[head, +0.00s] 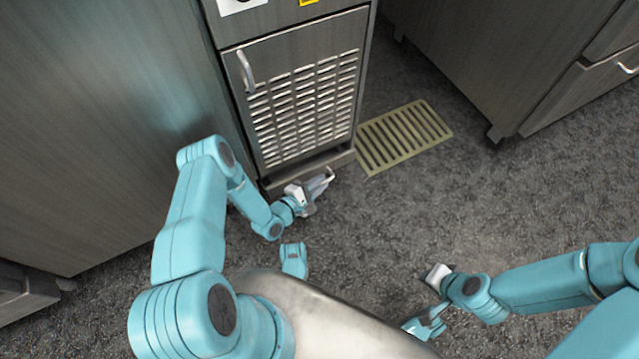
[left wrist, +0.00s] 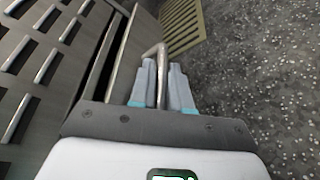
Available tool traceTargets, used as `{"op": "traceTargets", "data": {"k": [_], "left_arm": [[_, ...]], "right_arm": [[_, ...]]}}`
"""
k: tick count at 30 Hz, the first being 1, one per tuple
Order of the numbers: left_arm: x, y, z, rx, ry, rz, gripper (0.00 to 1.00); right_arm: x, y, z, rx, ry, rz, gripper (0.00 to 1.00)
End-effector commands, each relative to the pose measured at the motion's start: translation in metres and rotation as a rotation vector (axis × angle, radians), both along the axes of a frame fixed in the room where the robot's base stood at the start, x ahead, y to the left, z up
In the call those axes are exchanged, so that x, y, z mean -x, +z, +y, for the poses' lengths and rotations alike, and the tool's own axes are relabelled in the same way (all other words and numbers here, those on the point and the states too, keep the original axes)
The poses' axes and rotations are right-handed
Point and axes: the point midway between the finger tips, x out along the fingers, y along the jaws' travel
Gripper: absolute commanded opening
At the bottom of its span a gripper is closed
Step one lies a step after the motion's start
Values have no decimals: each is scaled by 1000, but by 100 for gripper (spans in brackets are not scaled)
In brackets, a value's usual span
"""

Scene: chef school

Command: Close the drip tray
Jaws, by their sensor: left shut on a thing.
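The drip tray (head: 340,158) is a low grey metal drawer at the foot of a steel cabinet. It stands out a little from the cabinet, with a dark gap behind its front in the left wrist view (left wrist: 122,58). A bent metal handle (left wrist: 184,104) is on its front. My left gripper (head: 318,188) is at the tray's front, shut on the handle, which lies between its fingers (left wrist: 168,84) in the left wrist view. My right gripper (head: 434,278) is low on the right, away from the tray; its fingers are too small to read.
The cabinet has a louvred door (head: 305,105) with a handle (head: 246,70) above the tray. A yellow-green slatted floor grate (head: 403,137) lies to its right. Steel units stand left (head: 90,120) and at the upper right (head: 490,55). The grey floor (head: 390,215) in front is clear.

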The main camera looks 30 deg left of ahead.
Motion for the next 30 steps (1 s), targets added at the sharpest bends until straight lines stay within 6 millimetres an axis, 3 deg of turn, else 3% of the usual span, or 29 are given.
{"op": "traceTargets", "data": {"k": [6,16,17,26,30], "left_arm": [[-22,0,30,-4,6,-3,0],[-27,1,36,-6,10,-3,0],[-27,1,36,-7,10,-3,23],[-25,2,37,-6,12,-3,23],[-7,8,42,-4,13,-1,23]], "right_arm": [[0,0,0,0,0,0,0],[0,0,0,0,0,0,0],[0,0,0,0,0,0,0],[1,2,0,0,1,2,0],[5,12,1,-3,2,18,0]]}}
